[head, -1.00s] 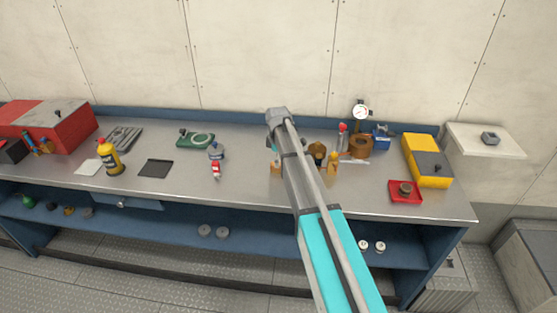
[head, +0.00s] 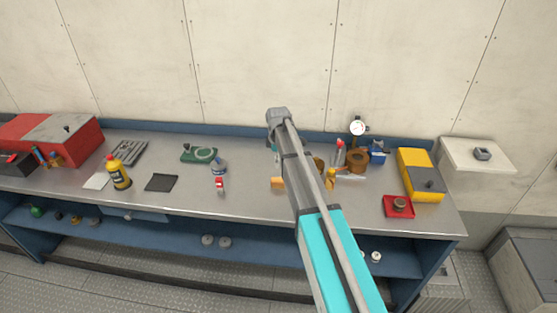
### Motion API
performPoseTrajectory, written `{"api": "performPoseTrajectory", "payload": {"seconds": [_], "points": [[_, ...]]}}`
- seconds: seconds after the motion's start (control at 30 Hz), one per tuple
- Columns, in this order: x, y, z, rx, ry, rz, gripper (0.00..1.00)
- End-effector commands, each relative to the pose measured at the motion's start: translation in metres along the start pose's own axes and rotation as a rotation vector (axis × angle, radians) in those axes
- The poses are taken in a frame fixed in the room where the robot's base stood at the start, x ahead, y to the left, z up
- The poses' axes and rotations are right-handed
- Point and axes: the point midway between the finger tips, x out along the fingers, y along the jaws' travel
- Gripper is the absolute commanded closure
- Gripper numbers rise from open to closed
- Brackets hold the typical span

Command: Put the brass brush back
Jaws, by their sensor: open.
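I cannot pick out the brass brush for sure. A small tan-orange block (head: 277,183) lies on the steel workbench (head: 240,198) just left of my arm, too small to identify. My grey and teal arm reaches up across the middle of the view and covers part of the bench. Just right of the arm are a small yellow-orange item (head: 331,178), partly covered, a red-topped item (head: 340,150) and a brown round container (head: 357,160).
A red toolbox (head: 75,137), yellow bottle (head: 119,174), black mat (head: 161,183), green item (head: 198,154) and clear bottle (head: 219,168) stand left. A gauge (head: 358,127), blue item (head: 378,150), red tray (head: 398,207) and yellow box (head: 415,168) stand right.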

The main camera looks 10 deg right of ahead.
Motion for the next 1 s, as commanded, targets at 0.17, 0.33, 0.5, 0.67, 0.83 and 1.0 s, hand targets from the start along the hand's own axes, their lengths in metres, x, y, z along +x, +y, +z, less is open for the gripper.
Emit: {"api": "performPoseTrajectory", "payload": {"seconds": [0.17, 0.33, 0.5, 0.67, 0.83, 1.0], "points": [[-0.0104, 0.0001, 0.0002, 0.000, 0.000, 0.000, 0.24], [-0.0120, 0.0001, 0.0002, 0.000, 0.000, 0.000, 0.24], [-0.0116, 0.0001, 0.0003, 0.000, 0.000, 0.000, 0.24], [-0.0116, 0.0002, 0.0004, 0.000, 0.000, 0.000, 0.24], [-0.0116, 0.0002, 0.0005, 0.001, 0.000, 0.000, 0.24], [-0.0116, -0.0034, 0.0017, 0.012, 0.000, 0.000, 0.24]]}}
